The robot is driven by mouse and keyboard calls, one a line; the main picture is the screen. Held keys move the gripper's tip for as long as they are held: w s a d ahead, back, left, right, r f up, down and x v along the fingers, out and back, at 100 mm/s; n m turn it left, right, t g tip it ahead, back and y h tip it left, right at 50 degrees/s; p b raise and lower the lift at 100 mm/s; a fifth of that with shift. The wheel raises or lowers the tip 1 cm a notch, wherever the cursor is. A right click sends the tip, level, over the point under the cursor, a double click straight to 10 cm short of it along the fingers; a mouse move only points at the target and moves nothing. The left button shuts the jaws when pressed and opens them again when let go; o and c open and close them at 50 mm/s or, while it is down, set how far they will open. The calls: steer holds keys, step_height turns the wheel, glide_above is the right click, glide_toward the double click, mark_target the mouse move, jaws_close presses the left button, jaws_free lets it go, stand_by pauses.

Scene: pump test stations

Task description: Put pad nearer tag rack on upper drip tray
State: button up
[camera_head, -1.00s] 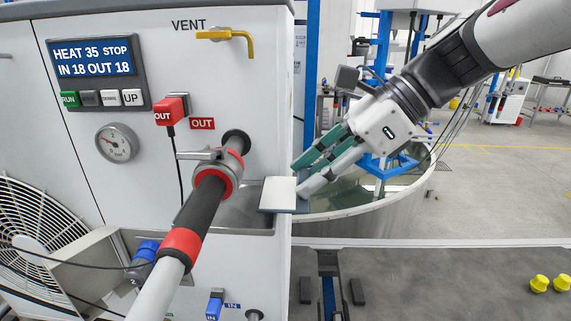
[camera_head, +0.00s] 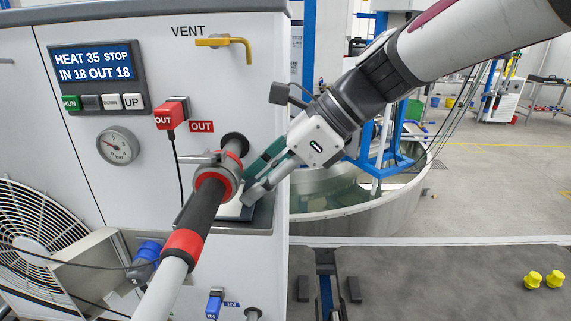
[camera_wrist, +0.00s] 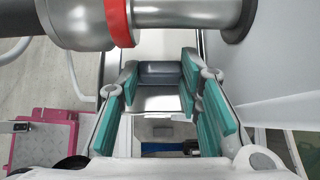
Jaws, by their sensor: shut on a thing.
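My gripper (camera_head: 252,191), with teal-lined fingers, reaches down from the right and is shut on the pad's dark side. The pad is over or in the grey upper drip tray (camera_head: 264,218) below the OUT port; I cannot tell whether it touches the tray. No tag rack is clearly visible.
The hose (camera_head: 207,204) with red bands and its metal coupling cross close in front of the pad. A yellow vent handle (camera_head: 230,42) is above. A round water tank (camera_head: 360,200) stands behind my gripper. Yellow knobs (camera_head: 532,279) lie at the right.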

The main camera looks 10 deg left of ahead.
steer(key=o, duration=1.2)
steer(key=shift+f, duration=0.1)
steer(key=shift+d+r, duration=0.3)
steer(key=shift+r, duration=0.15)
steer(key=v, duration=1.1)
steer(key=s+d+f+n+t+h, duration=0.3)
steer(key=s+d+f+n, duration=0.3)
steer(key=d+n, duration=0.2)
steer(key=s+d+f+n+t+h, duration=0.3)
steer(key=s+d+f+n+h, duration=0.3)
steer(key=d+n, duration=0.3)
steer(key=shift+s+d+b, duration=0.25)
steer(key=shift+d+b, duration=0.05)
steer(key=shift+d, duration=0.55)
steer(key=shift+f, duration=0.15)
